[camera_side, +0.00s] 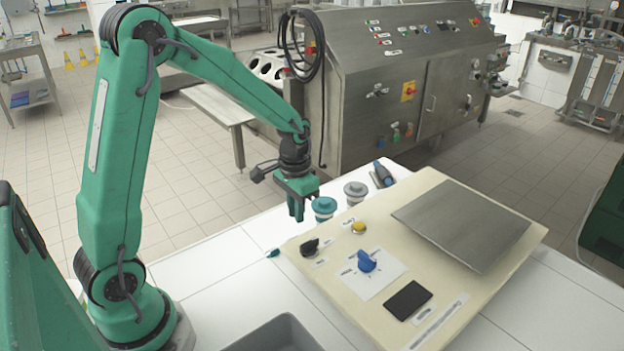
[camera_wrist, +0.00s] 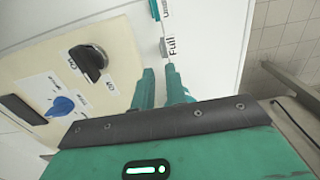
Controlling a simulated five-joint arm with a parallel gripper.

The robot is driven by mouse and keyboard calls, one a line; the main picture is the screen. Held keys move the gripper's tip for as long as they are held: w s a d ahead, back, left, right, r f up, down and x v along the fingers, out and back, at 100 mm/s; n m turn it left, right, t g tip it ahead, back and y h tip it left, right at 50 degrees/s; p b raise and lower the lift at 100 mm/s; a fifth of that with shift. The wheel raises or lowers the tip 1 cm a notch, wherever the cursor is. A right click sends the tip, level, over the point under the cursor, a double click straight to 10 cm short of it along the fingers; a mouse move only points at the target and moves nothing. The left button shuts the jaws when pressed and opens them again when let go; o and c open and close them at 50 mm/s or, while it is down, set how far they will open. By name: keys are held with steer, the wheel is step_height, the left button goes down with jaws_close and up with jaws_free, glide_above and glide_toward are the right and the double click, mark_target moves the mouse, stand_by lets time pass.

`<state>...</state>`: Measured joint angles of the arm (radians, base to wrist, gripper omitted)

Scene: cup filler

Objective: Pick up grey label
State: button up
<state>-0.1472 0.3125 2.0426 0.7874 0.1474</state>
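A small grey label (camera_wrist: 164,47) lies on the white tabletop in the wrist view, beside the printed word "Full". It is ahead of my gripper (camera_wrist: 159,72), which is open with a gap between its two green fingers and nothing seen between them. The fingertips are close to the label in the picture, but I cannot tell their height above it. In the side view my gripper (camera_side: 297,215) points down at the left edge of the cream panel. I cannot make out the grey label in that view; my gripper may hide it.
A teal label (camera_wrist: 155,10) lies beyond the grey one. The cream panel (camera_side: 470,312) carries a black knob (camera_side: 310,246), a blue knob (camera_side: 367,262) and a metal plate (camera_side: 462,224). Teal (camera_side: 324,207) and grey (camera_side: 355,191) round items stand behind my gripper.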

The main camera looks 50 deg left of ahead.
steer(key=shift+a+f, duration=0.1)
steer(key=shift+f, duration=3.8)
jaws_close()
steer(key=shift+r, duration=0.15)
step_height(320, 180, up, 10)
steer(key=shift+w, duration=0.1)
steer(key=w+r, duration=0.4)
steer(key=w, duration=0.5)
steer(key=shift+w+r, duration=0.4)
